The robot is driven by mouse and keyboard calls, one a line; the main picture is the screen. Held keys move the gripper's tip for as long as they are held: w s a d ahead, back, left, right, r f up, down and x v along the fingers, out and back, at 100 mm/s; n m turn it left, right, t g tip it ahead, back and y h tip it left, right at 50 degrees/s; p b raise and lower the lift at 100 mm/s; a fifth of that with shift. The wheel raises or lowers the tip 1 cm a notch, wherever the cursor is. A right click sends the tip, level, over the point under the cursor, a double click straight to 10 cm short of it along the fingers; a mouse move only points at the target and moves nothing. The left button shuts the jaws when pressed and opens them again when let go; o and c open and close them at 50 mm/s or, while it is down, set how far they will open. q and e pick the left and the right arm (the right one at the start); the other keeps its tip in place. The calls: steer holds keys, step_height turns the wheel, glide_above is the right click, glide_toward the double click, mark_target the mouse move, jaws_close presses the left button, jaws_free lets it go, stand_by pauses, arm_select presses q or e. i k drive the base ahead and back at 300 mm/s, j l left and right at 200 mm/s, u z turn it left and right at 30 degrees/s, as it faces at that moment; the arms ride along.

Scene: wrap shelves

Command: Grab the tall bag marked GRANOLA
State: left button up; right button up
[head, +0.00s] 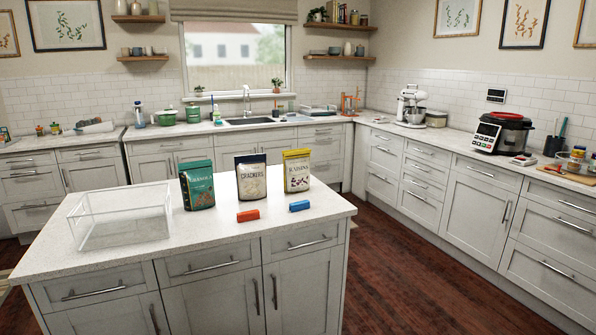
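The tall GRANOLA bag (197,186) is teal with a dark top band and stands upright on the white island counter (150,255). It is the leftmost of three bags standing in a row. A cream CRACKERS bag (251,180) with a dark top stands to its right, and a cream RAISINS bag (297,173) with a yellow top stands furthest right. Neither of my grippers shows in the head view.
A clear open bin (122,222) sits left of the GRANOLA bag, close beside it. A red block (248,216) and a blue block (299,206) lie in front of the bags. The front of the island top is clear. Counters with appliances line the back and right walls.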

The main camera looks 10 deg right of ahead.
mark_target(196, 178)
steer(key=z, duration=0.25)
steer(key=j+z, duration=0.45)
steer(key=j, duration=0.4)
steer(key=j+z, duration=0.4)
steer(key=j, duration=0.5)
steer(key=k, duration=0.05)
